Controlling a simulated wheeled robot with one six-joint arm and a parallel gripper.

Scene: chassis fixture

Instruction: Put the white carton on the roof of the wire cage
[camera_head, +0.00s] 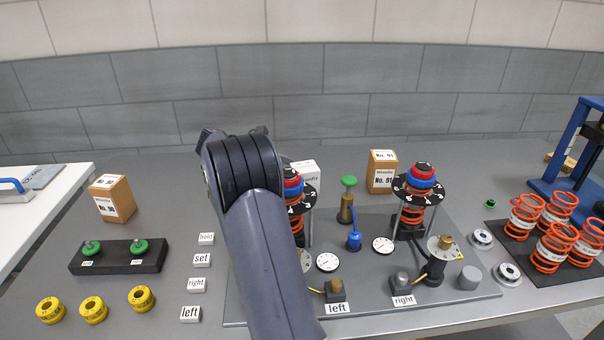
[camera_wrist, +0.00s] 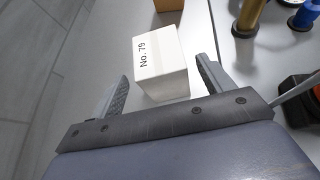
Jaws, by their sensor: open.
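The white carton (camera_wrist: 160,62), marked "No. 79", stands upright on the grey bench in the wrist view. In the head view only part of the white carton (camera_head: 307,168) shows, behind my arm. My gripper (camera_wrist: 163,68) is open, with one finger at each side of the carton's near end. The right finger is close to the carton's side and the left finger has a gap. I cannot tell whether either touches it. In the head view my arm hides the gripper. I cannot make out a wire cage in either view.
A brown carton (camera_head: 382,172) stands right of the white one; another (camera_head: 111,198) stands at the left. Two spring towers, the right one (camera_head: 418,187) in full view, stand on the grey base plate (camera_head: 460,306). A brass post (camera_head: 346,208) is nearby. The back wall is close behind.

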